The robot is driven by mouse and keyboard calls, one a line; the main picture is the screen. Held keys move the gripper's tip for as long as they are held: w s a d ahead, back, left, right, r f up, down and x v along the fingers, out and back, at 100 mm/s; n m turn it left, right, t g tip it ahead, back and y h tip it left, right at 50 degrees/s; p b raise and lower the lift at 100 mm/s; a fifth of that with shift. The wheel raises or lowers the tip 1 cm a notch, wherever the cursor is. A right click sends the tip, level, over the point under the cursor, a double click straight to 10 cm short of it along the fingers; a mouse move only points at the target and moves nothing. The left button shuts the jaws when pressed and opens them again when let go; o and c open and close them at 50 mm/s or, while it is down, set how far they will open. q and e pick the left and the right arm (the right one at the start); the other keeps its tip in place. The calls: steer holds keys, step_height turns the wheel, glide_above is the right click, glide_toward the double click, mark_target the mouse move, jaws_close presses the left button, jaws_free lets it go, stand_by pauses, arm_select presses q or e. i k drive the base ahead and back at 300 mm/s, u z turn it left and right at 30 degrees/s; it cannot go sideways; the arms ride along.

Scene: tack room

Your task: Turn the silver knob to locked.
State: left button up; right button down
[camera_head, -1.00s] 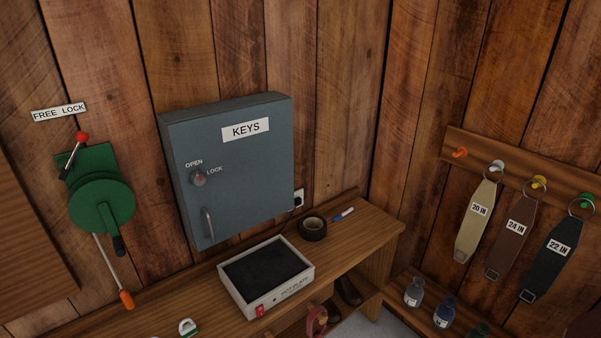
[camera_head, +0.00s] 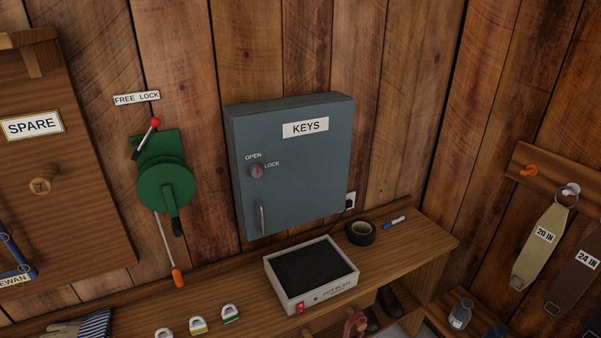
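The cabinet door looks closed, with a vertical handle (camera_head: 261,217) below the knob. Neither of my grippers is in view.
A wooden bench (camera_head: 420,247) below holds a hot-plate box (camera_head: 312,275), black tape (camera_head: 361,232), a marker (camera_head: 391,223) and several small tagged items. A green winch (camera_head: 165,185) with a red-tipped lever hangs left of the cabinet. Straps (camera_head: 541,246) hang at right.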

mark_target(257, 171)
steer(key=k, duration=0.5)
steer(key=z, duration=1.25)
steer(key=i, duration=1.1)
steer(key=u, duration=0.9)
